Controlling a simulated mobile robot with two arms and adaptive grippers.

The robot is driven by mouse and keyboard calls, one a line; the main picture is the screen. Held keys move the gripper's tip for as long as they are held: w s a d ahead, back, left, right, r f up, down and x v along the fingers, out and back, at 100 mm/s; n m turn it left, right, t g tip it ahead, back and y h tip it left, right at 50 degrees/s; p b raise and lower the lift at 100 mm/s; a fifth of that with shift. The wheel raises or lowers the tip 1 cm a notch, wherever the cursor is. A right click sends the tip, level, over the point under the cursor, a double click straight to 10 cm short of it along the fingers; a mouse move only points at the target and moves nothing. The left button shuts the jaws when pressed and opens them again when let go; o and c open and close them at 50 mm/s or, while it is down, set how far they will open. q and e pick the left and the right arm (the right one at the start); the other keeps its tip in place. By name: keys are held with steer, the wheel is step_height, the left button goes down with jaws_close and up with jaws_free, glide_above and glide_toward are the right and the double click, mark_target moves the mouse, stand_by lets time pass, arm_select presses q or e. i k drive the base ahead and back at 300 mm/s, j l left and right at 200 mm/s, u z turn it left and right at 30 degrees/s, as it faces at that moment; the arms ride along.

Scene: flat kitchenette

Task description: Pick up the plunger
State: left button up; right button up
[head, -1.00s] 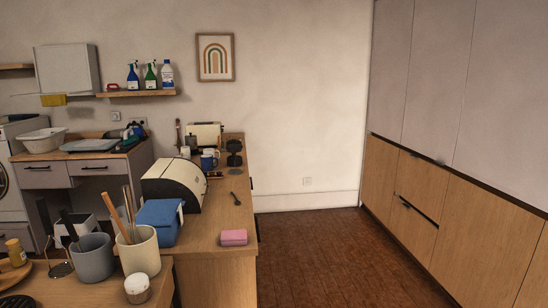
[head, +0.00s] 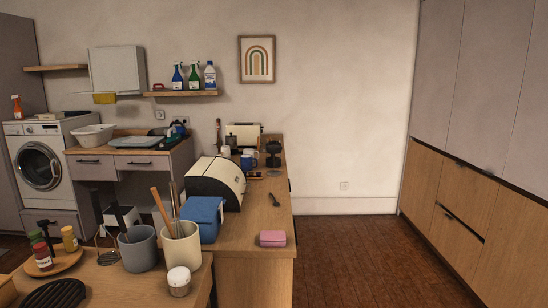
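I cannot make out a plunger for certain in the head view. A thin dark upright handle (head: 218,134) stands by the back wall, left of the toaster. Its lower end is hidden behind the bread bin, and I cannot tell whether it belongs to a plunger. Neither of my grippers is in view.
A wooden counter (head: 262,226) runs toward the back wall, with a bread bin (head: 216,180), blue box (head: 201,218) and pink sponge (head: 272,238). A nearer counter at left holds utensil crocks (head: 181,246). The brown floor (head: 365,265) at right is clear, before tall cabinets (head: 450,200).

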mark_target(273, 150)
steer(key=i+l, duration=0.3)
steer(key=l, duration=0.15)
steer(key=i+l, duration=0.65)
steer(key=l, duration=0.3)
steer(key=i+l, duration=0.35)
steer(key=l+u, duration=0.05)
steer(key=l, duration=0.05)
